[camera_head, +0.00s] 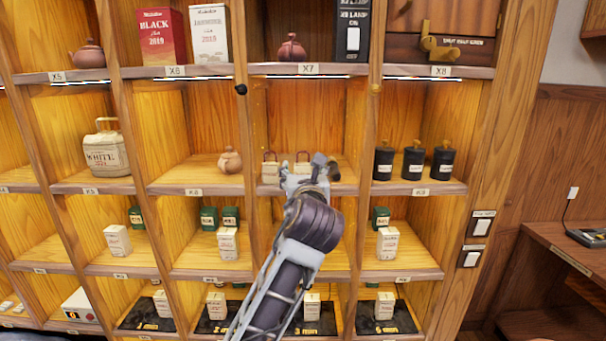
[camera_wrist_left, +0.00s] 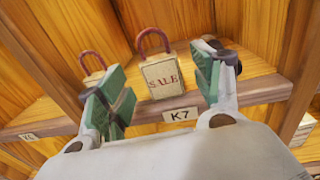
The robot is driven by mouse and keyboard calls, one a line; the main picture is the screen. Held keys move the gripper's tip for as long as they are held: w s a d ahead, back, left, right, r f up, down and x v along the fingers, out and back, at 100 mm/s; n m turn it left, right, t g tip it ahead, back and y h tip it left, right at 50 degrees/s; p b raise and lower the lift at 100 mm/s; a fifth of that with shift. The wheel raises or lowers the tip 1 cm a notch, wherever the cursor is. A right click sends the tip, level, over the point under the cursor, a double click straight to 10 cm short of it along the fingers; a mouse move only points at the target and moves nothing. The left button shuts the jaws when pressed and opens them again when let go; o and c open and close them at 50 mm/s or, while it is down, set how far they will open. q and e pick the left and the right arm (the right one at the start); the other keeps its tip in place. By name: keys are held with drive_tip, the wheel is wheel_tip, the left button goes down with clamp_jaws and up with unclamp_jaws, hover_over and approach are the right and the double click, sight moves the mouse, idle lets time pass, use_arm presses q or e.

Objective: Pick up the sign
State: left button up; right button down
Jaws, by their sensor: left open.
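A small cream sign (camera_wrist_left: 162,77) marked SALE, with a red loop handle, stands upright on the shelf above the K7 label in the left wrist view. A second sign (camera_wrist_left: 93,78) with a red loop stands to its left, partly hidden by a finger. In the head view both show in the middle shelf bay, the left one (camera_head: 270,169) clear and the right one (camera_head: 302,160) partly covered by my gripper. My left gripper (camera_head: 308,170) is open before the bay. In the left wrist view its green-padded fingers (camera_wrist_left: 163,90) frame the SALE sign; contact is not visible.
A clay teapot (camera_head: 230,161) stands in the bay to the left. Several black canisters (camera_head: 413,162) stand in the bay to the right. Wooden dividers and the shelf edge (camera_wrist_left: 240,91) border the bay. A desk (camera_head: 565,245) is at the far right.

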sight(303, 169)
use_arm(q)
drive_tip(key=shift+w+a+p, duration=0.1)
drive_tip(key=shift+w+p, duration=0.3)
drive_tip(key=shift+w, duration=1.45)
drive_tip(key=c, duration=1.1)
drive_tip(key=shift+r, duration=0.1)
drive_tip(key=shift+r+b, duration=0.4)
drive_tip(key=shift+r, duration=4.5)
